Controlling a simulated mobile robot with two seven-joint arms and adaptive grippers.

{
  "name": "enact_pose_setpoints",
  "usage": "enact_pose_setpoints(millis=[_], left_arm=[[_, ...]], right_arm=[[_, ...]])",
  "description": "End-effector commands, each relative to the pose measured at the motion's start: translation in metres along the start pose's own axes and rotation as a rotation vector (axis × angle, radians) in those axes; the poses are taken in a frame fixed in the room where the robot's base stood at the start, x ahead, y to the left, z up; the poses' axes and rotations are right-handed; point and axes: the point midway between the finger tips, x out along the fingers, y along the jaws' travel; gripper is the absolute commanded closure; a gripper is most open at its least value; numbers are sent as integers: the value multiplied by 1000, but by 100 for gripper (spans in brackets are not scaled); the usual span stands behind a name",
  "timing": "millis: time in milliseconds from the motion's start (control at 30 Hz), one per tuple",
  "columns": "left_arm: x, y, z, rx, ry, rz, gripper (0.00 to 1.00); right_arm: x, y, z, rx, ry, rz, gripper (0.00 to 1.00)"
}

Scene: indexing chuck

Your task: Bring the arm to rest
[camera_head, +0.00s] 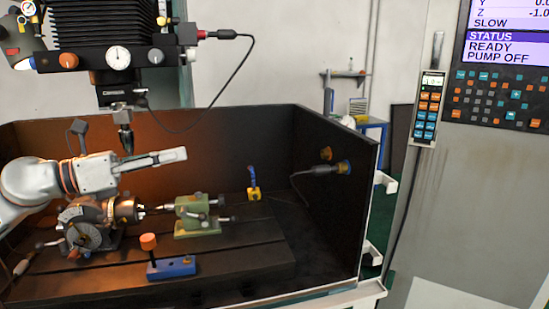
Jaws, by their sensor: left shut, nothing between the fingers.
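My left arm (35,182) comes in from the left, above the machine bed. Its gripper (180,155) points right and is shut and empty, held in the air above the indexing chuck and clear of it. The indexing chuck (85,235) sits on the bed at the left, with a round dial plate on its front and its chuck body facing right. A green tailstock (193,216) stands to its right, its thin tip pointing at the chuck. My right gripper does not show.
A spindle head (118,58) hangs above my gripper, its tool close behind it. A blue block with an orange knob (171,266) lies in front. Dark enclosure walls (335,195) bound the right. A control panel (505,95) stands far right. The bed's right side is mostly free.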

Motion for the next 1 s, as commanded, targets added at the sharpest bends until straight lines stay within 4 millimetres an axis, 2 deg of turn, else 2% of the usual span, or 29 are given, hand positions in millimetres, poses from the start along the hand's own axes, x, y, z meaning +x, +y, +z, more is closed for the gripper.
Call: enact_pose_setpoints(millis=[100,233,367,467,567,667,767,867,900,1000], left_arm=[[16,-13,-12,-129,-128,-27,100],[23,-18,-24,-329,-309,-22,100],[13,-8,-43,-575,-508,35,100],[-4,8,-67,-769,-653,119,100],[-30,28,-103,-966,-789,234,100],[-62,46,-151,-1155,-912,381,100],[-100,55,-209,-1332,-1018,554,100],[-137,54,-267,-1476,-1099,735,100],[-152,50,-290,-1527,-1127,809,100],[-187,35,-342,-1632,-1180,988,100]], right_arm=[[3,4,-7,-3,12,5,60],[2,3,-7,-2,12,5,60],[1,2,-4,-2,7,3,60],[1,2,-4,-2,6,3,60],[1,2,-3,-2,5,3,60],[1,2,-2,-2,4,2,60],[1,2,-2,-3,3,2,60],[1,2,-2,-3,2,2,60],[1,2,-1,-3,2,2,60],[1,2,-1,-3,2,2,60]])
